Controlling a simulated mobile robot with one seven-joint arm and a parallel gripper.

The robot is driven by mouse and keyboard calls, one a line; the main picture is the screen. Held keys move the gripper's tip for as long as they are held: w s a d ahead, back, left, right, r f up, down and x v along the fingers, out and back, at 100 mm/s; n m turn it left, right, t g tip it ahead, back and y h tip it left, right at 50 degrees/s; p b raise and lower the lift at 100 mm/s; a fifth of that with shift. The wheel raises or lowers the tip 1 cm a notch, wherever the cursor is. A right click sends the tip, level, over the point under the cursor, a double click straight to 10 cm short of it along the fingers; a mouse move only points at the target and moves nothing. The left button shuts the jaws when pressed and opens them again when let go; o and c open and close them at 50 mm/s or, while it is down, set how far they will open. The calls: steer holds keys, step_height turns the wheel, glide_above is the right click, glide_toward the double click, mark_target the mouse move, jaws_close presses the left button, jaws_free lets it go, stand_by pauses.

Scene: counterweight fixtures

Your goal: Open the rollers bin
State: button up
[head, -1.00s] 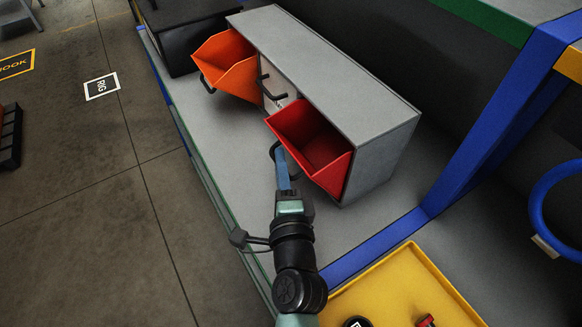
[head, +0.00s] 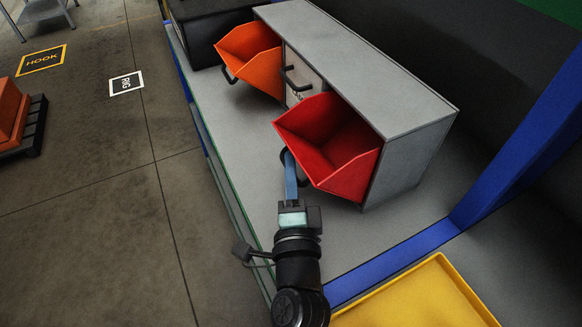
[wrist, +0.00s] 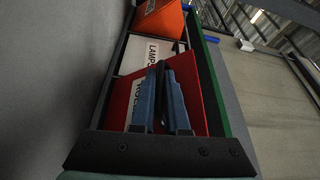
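The red rollers bin (head: 335,150) is tilted out of the right end of the grey cabinet (head: 375,65), its inside open and empty in the head view. In the wrist view its red front (wrist: 120,100) carries a white label, partly hidden by my fingers, with letters that look like "ROLL". My gripper (head: 288,160) is at the bin's dark handle (head: 303,182), low on its front. In the wrist view my blue fingers (wrist: 163,68) close around the dark handle bar between them.
An orange bin (head: 250,55) hangs open at the cabinet's far end. A pale middle bin (head: 303,75), labelled LAMPS in the wrist view, is closed. A yellow tray (head: 420,290) and a blue post (head: 510,150) stand at right. Floor at left is clear near the bench.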

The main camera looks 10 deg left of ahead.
steer(key=shift+o, duration=0.9)
steer(key=shift+s, duration=0.1)
steer(key=shift+s+d+f, duration=0.1)
steer(key=shift+s, duration=0.2)
steer(key=b+v, duration=0.4)
steer(key=v, duration=0.6)
steer(key=shift+s+d+f+b, duration=0.1)
steer(key=shift+s+b, duration=0.2)
steer(key=shift+s, duration=0.1)
steer(key=shift+s+d, duration=0.2)
steer(key=shift+s, duration=0.45)
